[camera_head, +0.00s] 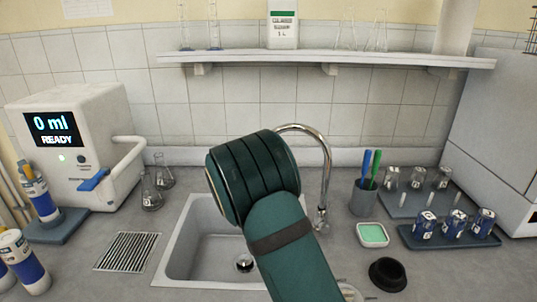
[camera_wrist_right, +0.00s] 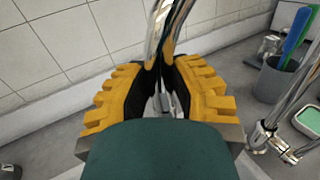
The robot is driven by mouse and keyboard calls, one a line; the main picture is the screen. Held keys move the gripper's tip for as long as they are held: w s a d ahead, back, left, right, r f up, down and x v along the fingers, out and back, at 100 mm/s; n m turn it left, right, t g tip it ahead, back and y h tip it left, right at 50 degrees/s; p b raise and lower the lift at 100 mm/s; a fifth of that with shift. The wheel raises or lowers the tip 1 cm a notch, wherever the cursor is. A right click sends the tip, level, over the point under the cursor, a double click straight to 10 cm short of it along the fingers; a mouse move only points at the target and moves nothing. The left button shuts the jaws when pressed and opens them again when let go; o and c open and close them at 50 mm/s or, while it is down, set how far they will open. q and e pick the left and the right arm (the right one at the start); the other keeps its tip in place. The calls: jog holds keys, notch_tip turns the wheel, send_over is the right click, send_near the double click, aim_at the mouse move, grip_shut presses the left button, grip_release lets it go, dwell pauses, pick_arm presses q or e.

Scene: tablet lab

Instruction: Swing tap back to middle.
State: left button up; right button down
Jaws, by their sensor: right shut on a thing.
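The chrome tap (camera_head: 328,165) stands at the sink's back right. Its neck rises upright and curves over to the left, where its outlet end is hidden behind my right arm. The steel sink (camera_head: 182,235) is partly covered by that arm; its drain shows at the bottom. In the right wrist view my right gripper (camera_wrist_right: 163,88), with yellow ridged fingers and black pads, is shut on the tap's spout (camera_wrist_right: 168,28). The tap's base (camera_wrist_right: 262,137) shows at the right there. In the head view this gripper is hidden behind its own wrist. My left gripper is not in view.
Glass flasks (camera_head: 152,190) and a white dispenser (camera_head: 75,150) are at left. A shelf (camera_head: 330,60) runs above.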

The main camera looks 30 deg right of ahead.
jog(key=s+a, duration=0.1)
jog(key=s, duration=0.1)
jog(key=s+a, duration=0.2)
jog(key=shift+a+p, duration=0.1)
jog(key=shift+p, duration=0.3)
jog(key=shift+w, duration=0.1)
jog(key=c, duration=0.8)
grip_release()
jog(key=shift+a, duration=0.1)
jog(key=v, duration=1.2)
